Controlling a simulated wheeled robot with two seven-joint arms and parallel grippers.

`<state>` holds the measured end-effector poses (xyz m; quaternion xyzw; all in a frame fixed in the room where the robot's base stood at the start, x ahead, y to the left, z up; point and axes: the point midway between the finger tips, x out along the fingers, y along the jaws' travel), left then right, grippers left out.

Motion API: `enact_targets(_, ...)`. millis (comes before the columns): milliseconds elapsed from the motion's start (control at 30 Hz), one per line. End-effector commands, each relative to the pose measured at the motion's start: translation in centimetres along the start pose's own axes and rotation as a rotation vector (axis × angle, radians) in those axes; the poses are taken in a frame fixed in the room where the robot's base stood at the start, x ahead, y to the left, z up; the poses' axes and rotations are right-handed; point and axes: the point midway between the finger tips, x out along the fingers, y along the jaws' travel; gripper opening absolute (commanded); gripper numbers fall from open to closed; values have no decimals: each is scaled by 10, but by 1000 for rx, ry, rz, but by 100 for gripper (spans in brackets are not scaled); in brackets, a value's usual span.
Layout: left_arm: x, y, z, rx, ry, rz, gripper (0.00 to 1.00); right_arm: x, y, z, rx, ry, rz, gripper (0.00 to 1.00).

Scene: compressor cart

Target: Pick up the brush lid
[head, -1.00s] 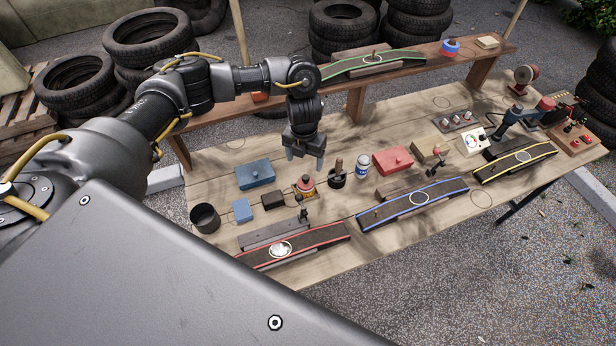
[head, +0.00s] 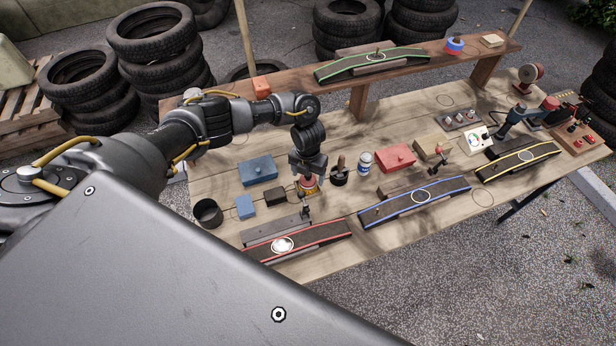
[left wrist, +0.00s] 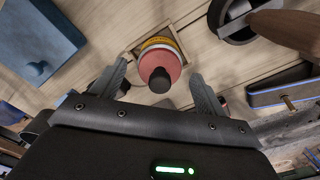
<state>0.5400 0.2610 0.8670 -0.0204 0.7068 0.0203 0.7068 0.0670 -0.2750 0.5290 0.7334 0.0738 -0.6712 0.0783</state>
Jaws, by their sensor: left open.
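The brush lid (left wrist: 161,66) is a red round cap with a black knob, on a yellow-banded can (left wrist: 159,43). In the head view the can (head: 308,188) stands on the bench, mostly hidden behind my left gripper (head: 308,174). In the left wrist view the open fingers of my left gripper (left wrist: 158,84) are on either side of the lid, with a gap visible on each side. The black knob lies near the gripper's palm edge in that view. Whether the fingers are level with the lid I cannot tell. My right gripper is in neither view.
Close around the can are a blue box (head: 258,170), a small black block (head: 274,197), a black pot with a wooden-handled tool (head: 339,173) and a blue-white tin (head: 365,162). A red-edged tread strip (head: 318,233) lies in front. A raised shelf (head: 430,62) runs behind.

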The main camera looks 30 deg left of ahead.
Motion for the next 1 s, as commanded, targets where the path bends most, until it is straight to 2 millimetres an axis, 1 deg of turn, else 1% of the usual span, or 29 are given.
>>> enact_targets(167,1,0,0,1,0,0,74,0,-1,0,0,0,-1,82)
enact_targets(200,1,0,0,1,0,0,72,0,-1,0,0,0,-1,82)
enact_targets(567,1,0,0,0,0,0,26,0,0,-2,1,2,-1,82)
enact_targets(867,-2,0,0,0,0,0,25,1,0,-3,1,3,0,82)
enact_targets(1000,-12,0,1,1,-1,-2,25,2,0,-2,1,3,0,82)
